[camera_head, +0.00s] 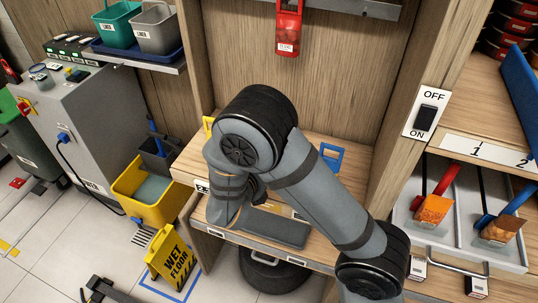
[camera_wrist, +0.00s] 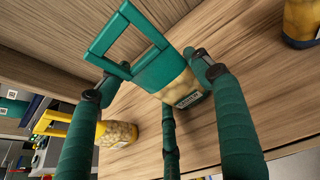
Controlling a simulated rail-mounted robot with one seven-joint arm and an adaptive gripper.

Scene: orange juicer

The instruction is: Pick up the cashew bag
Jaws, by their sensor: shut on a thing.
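A bag with a green top and open green handle (camera_wrist: 163,72) is between the fingers of my gripper (camera_wrist: 150,82) in the wrist view. It holds pale yellowish contents and has a small label low on its front, too small to read surely; I take it for the cashew bag. My gripper is shut on it, with fingers at its left and right sides. The bag appears tilted in the picture, over a wooden surface; I cannot tell whether it touches that surface. In the head view my arm hides the bag and most of my gripper.
A yellow-handled bag of nuts (camera_wrist: 117,134) stands close on the left in the wrist view. Another bag (camera_wrist: 300,22) is at the top right.

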